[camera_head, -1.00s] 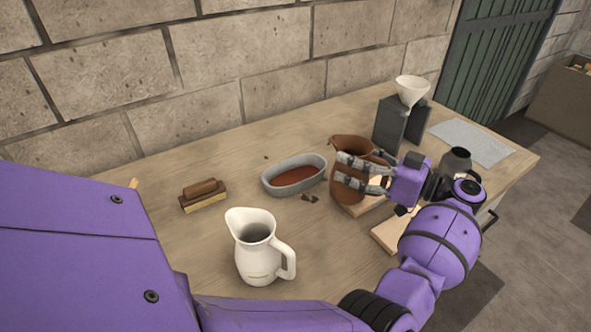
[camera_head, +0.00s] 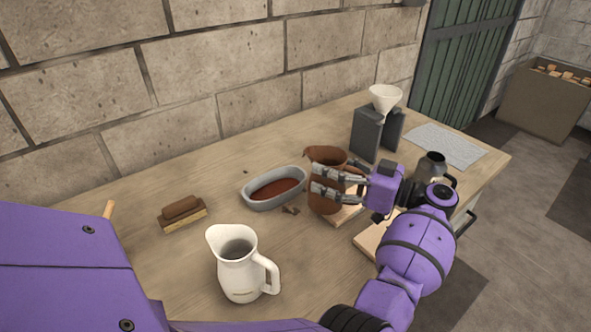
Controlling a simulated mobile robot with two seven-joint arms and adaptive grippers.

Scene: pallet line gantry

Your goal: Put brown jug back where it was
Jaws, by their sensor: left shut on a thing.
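My right gripper is not in view.
A white jug (camera_head: 240,268) stands in front. A grey oval dish (camera_head: 274,188) with reddish contents lies left of the brown jug, with dark crumbs beside it. A brush (camera_head: 182,212) lies further left. A dark stand with a white funnel (camera_head: 385,98), a grey sheet (camera_head: 446,145) and a dark pot (camera_head: 432,166) are at right.

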